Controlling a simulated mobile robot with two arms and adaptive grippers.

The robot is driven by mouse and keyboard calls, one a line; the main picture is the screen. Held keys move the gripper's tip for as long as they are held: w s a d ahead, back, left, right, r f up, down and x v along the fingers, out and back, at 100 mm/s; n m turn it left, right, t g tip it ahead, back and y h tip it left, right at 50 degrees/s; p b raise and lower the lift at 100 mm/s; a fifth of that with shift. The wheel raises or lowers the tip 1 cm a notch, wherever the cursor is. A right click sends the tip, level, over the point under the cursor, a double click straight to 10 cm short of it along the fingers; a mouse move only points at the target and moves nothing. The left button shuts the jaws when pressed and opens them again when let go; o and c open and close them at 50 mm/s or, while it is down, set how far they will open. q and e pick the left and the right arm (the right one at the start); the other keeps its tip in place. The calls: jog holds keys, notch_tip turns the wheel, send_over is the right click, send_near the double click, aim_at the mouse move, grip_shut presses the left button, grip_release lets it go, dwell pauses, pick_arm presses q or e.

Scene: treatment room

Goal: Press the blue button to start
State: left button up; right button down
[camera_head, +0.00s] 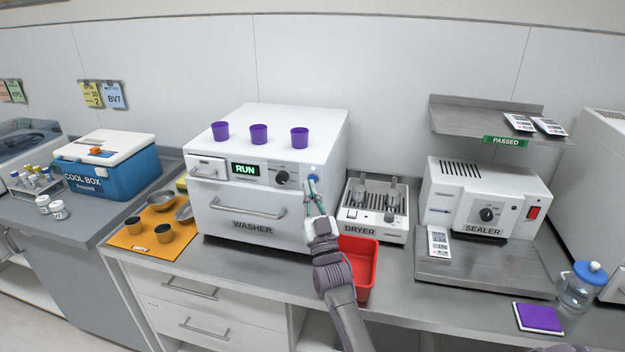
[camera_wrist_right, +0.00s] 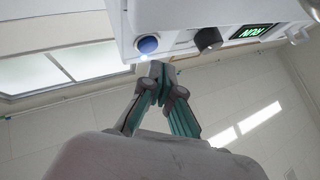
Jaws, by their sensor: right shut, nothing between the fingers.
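The white washer (camera_head: 252,228) stands on the counter with its display (camera_head: 245,170) lit green and reading RUN. The blue button (camera_head: 313,178) is at the right end of its front panel, beside the dark knob (camera_head: 282,178). My right gripper (camera_head: 312,190) is shut and empty, its fingertips just below the button. In the right wrist view the blue button (camera_wrist_right: 147,45) shows above the closed fingertips (camera_wrist_right: 156,70); I cannot tell whether they touch the panel. My left gripper is not in view.
Three purple cups (camera_head: 259,134) stand on the washer. A red bin (camera_head: 360,262) and the dryer (camera_head: 374,214) are to its right, then the sealer (camera_head: 482,200). An orange mat (camera_head: 135,237) with bowls and dark cups lies to its left.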

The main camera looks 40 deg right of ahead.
jog(key=s+a+p, duration=0.1)
jog(key=s+a, duration=0.2)
jog(key=shift+a+p, duration=0.3)
jog(key=shift+p, duration=0.1)
dwell(0.6)
